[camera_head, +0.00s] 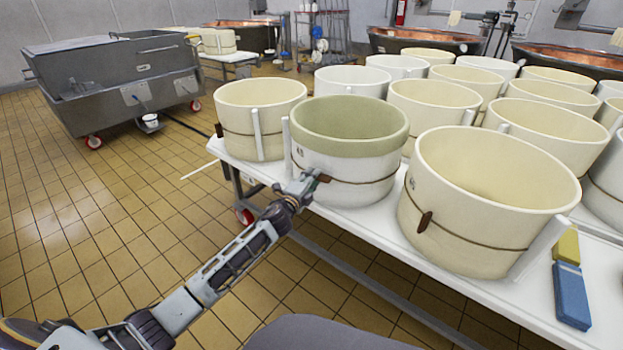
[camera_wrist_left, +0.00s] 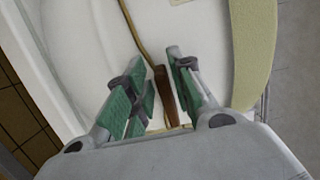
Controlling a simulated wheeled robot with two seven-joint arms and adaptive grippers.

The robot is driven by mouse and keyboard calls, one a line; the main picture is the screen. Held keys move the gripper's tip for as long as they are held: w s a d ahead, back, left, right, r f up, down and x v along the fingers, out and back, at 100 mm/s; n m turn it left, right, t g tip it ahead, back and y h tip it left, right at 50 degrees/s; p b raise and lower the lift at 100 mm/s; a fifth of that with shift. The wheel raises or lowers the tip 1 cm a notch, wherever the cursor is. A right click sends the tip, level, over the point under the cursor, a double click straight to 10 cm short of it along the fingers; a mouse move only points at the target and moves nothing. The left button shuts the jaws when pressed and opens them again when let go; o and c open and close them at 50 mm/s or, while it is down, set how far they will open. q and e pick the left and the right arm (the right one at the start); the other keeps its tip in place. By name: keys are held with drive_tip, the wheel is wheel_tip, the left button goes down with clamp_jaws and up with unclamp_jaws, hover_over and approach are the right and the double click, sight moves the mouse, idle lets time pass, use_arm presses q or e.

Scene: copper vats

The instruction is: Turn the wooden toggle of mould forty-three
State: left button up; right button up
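A round mould with a pale green rim (camera_head: 350,118) and white wall stands at the table's front edge, with a brown cord around it. Its number is too small to read. My left gripper (camera_head: 312,180) is at the cord on its front wall. In the left wrist view, the brown wooden toggle (camera_wrist_left: 164,88) lies between the green-padded fingers of my left gripper (camera_wrist_left: 158,68). It is close to the right-hand finger; a narrow gap seems to show on the other side. The fingers look open around it. My right gripper is not in view.
A cream mould (camera_head: 485,205) with its own toggle (camera_head: 425,221) stands close on the right, and another cream mould (camera_head: 258,120) on the left. More moulds fill the white table (camera_head: 470,295) behind. A blue and yellow block (camera_head: 571,295) lies at right. Tiled floor is free at left.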

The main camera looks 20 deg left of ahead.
use_arm(q)
drive_tip(key=shift+o, duration=0.2)
drive_tip(key=s+a, duration=0.1)
drive_tip(key=s, duration=1.1)
drive_tip(key=shift+a, duration=0.3)
idle(0.5)
idle(0.6)
